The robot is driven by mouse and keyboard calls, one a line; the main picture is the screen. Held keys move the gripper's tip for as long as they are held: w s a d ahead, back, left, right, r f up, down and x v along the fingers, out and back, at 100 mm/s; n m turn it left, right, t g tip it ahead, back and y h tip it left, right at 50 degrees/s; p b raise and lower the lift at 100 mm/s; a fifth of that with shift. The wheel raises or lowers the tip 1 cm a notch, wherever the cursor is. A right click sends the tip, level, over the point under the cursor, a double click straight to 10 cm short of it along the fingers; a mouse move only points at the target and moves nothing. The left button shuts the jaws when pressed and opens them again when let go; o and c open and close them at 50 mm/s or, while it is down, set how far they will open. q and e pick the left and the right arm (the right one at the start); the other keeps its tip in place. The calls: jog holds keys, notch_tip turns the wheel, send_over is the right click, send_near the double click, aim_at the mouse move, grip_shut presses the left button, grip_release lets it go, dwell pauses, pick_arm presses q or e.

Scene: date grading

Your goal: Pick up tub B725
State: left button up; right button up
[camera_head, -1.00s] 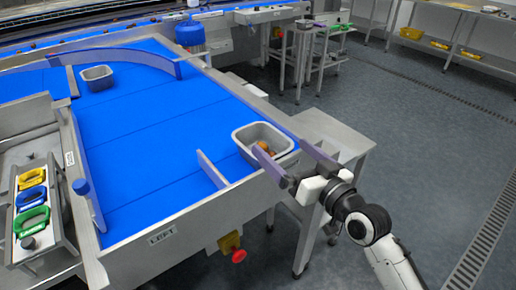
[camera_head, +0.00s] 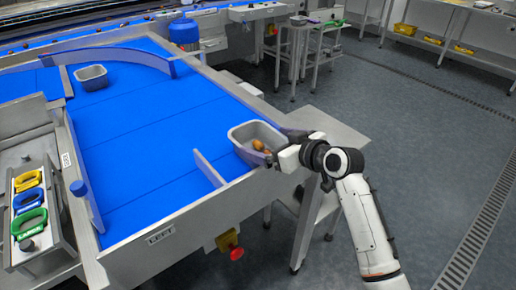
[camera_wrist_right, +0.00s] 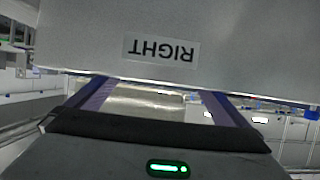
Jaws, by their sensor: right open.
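A grey tub (camera_head: 236,137) with a few brown dates (camera_head: 258,146) in it stands at the right front corner of the blue belt. A second grey tub (camera_head: 92,83) stands at the back left. I cannot read a number on either. My right gripper (camera_head: 273,150) is at the near right side of the front tub. In the right wrist view, its two purple fingers (camera_wrist_right: 157,100) are apart, with a pale tub wall (camera_wrist_right: 150,101) showing between them. Contact cannot be told. My left gripper is out of view.
A metal wall marked RIGHT (camera_wrist_right: 160,50) fills the upper wrist view. A low divider (camera_head: 209,168) stands left of the front tub. A small steel table (camera_head: 335,130) is just right of the belt. A red stop knob (camera_head: 237,253) sits on the front.

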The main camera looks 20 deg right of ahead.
aim_at(243, 134)
jog(key=shift+x, duration=2.3)
jog(key=shift+a+r, duration=0.1)
jog(key=shift+a, duration=0.1)
jog(key=c, duration=0.9)
